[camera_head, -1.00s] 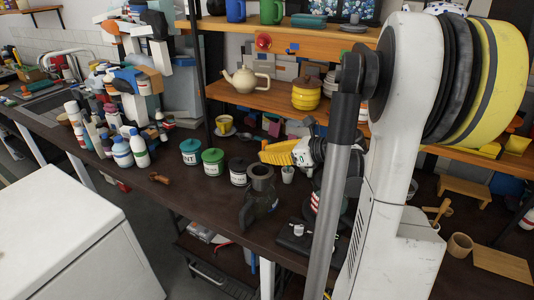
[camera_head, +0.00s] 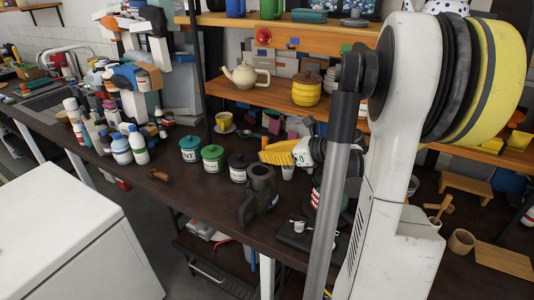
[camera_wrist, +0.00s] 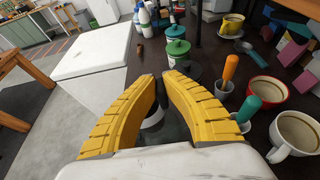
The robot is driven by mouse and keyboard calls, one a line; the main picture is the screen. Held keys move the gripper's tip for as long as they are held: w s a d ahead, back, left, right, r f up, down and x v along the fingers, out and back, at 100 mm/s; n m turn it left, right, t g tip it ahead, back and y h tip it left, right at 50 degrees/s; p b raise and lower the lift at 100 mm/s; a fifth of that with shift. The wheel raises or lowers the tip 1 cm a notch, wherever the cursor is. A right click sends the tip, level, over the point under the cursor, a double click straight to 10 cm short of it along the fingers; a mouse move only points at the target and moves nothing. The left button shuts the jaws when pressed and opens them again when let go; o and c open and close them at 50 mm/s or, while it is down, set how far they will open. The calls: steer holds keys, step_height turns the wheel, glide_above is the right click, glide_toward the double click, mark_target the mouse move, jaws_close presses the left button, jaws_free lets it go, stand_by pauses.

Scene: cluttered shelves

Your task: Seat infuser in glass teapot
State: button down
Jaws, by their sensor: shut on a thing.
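My gripper (camera_head: 264,156) has yellow ribbed fingers and points left above the dark counter. In the wrist view its fingertips (camera_wrist: 162,80) are closed on a thin dark piece, apparently the infuser; the fingers hide most of it. A whitish round shape and a dark area show below, between the fingers, too covered to name. A dark pot with a wide rim (camera_head: 259,192) stands on the counter just in front of and below my gripper in the head view. I cannot tell whether it is the glass teapot. A cream teapot (camera_head: 243,76) sits on the shelf behind.
Green-lidded canisters (camera_head: 213,158) and a black-lidded one (camera_head: 238,167) stand left of my gripper. Mugs (camera_wrist: 297,134) and orange- and green-handled tools (camera_wrist: 230,70) are close on its right in the wrist view. Bottles (camera_head: 138,147) crowd the left; the front-left counter is fairly clear.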

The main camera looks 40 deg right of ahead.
steer(key=shift+f+b, duration=2.3)
steer(key=shift+f, duration=0.5)
steer(key=c, duration=1.5)
jaws_free()
steer(key=shift+c, duration=0.2)
step_height(320, 180, up, 10)
